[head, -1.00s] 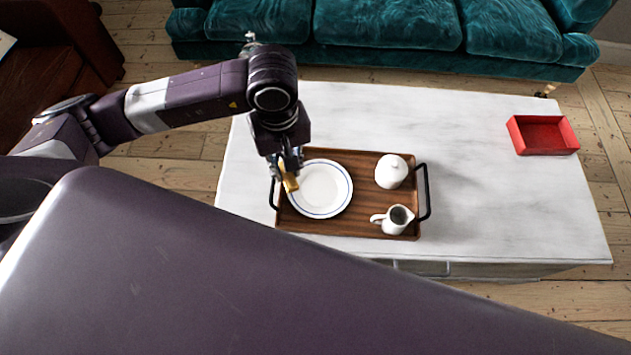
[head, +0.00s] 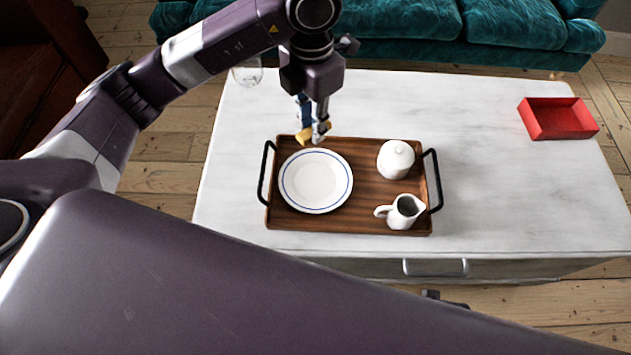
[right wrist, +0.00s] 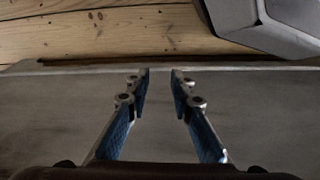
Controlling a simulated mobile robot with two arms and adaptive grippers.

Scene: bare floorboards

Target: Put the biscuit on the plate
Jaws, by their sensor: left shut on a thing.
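The biscuit (head: 303,135) is a small golden-yellow piece held in my left gripper (head: 313,134), which is shut on it. In the head view they appear just behind the back rim of the plate; the exact height above the tray is hard to tell. The plate (head: 316,181) is white with a blue ring, empty, and lies on the left part of a wooden tray (head: 365,212). My right gripper (right wrist: 160,88) shows in the right wrist view, open with nothing between its fingers.
A white lidded pot (head: 396,160) and a white jug (head: 402,211) stand on the tray's right side. A glass (head: 247,72) stands at the back left of the pale table (head: 490,190). A red box (head: 558,119) sits at the far right. A teal sofa (head: 430,38) is behind.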

